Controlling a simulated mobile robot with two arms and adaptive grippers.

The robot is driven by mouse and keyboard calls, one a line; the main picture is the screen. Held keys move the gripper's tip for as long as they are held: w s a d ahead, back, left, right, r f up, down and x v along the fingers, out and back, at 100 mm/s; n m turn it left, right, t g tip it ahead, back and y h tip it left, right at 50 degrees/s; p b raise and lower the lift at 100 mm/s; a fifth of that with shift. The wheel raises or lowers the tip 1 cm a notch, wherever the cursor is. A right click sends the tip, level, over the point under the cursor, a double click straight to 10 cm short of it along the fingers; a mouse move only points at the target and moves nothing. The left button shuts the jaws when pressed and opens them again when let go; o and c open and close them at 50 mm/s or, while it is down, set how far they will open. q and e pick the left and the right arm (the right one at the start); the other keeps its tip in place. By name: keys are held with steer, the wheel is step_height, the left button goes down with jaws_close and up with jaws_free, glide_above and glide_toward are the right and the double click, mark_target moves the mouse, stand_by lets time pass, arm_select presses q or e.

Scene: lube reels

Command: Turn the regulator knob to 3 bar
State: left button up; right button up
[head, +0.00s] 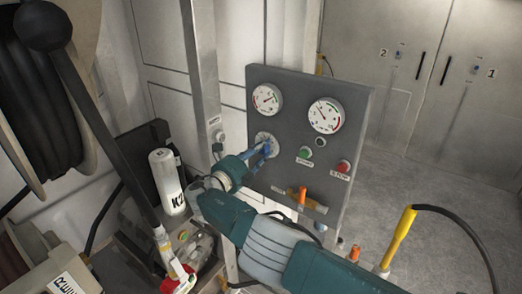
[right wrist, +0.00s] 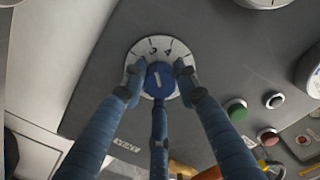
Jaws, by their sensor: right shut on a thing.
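The regulator knob (right wrist: 160,78) is blue with a white pointer line and sits on a white round dial (right wrist: 143,48) on the grey panel. The numbers 3 and 4 show at the dial's top edge in the right wrist view. The pointer line points up, roughly toward the 3; its exact reading is hard to tell. My right gripper (right wrist: 158,85) is shut on the knob, with blue fingers around it. In the head view, my right gripper (head: 265,149) covers most of the knob, and the dial (head: 263,136) shows behind it. My left gripper is not in view.
The panel (head: 285,82) carries a smaller gauge (head: 267,99), a larger gauge (head: 326,115), a green button (head: 305,152), a red button (head: 343,166) and an orange-handled valve (head: 302,195). A yellow-handled hose tool (head: 401,234) stands at right. A white bottle (head: 167,175) stands left of my gripper.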

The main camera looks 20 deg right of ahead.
steer(key=shift+a+r+n, duration=0.1)
steer(key=shift+r+n, duration=0.05)
steer(key=shift+n, duration=0.15)
steer(key=o, duration=1.2)
steer(key=shift+w, duration=0.1)
steer(key=shift+c, duration=0.2)
